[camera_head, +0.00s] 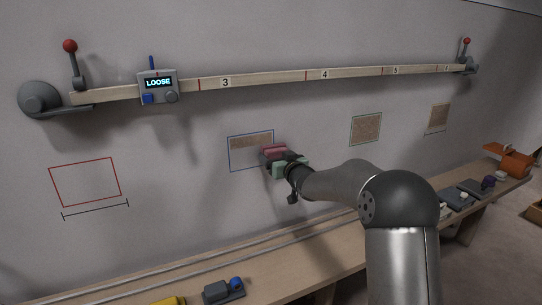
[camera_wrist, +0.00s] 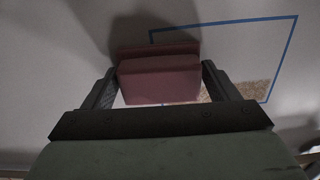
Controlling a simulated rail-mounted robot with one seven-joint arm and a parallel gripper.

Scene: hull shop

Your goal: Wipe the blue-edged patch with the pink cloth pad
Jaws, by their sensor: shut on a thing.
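The blue-edged patch (camera_head: 238,157) is on the wall left of the middle in the head view. A brown speckled area fills its upper part; the lower left part is clean grey. The patch's blue outline also shows in the wrist view (camera_wrist: 271,80), with brown speckle near its lower right. My gripper (camera_head: 275,158) is at the patch's right side. It is shut on the pink cloth pad (camera_wrist: 160,80), which sits between both fingers and overlaps part of the patch. The pad also shows in the head view (camera_head: 273,151). I cannot tell whether it touches the wall.
A wooden rail (camera_head: 270,79) with a device (camera_head: 158,87) reading "LOOSE" runs above. A red outline (camera_head: 86,181) is to the left; a green-edged brown patch (camera_head: 366,128) and another brown patch (camera_head: 438,117) are to the right. A bench (camera_head: 290,262) with tools runs below.

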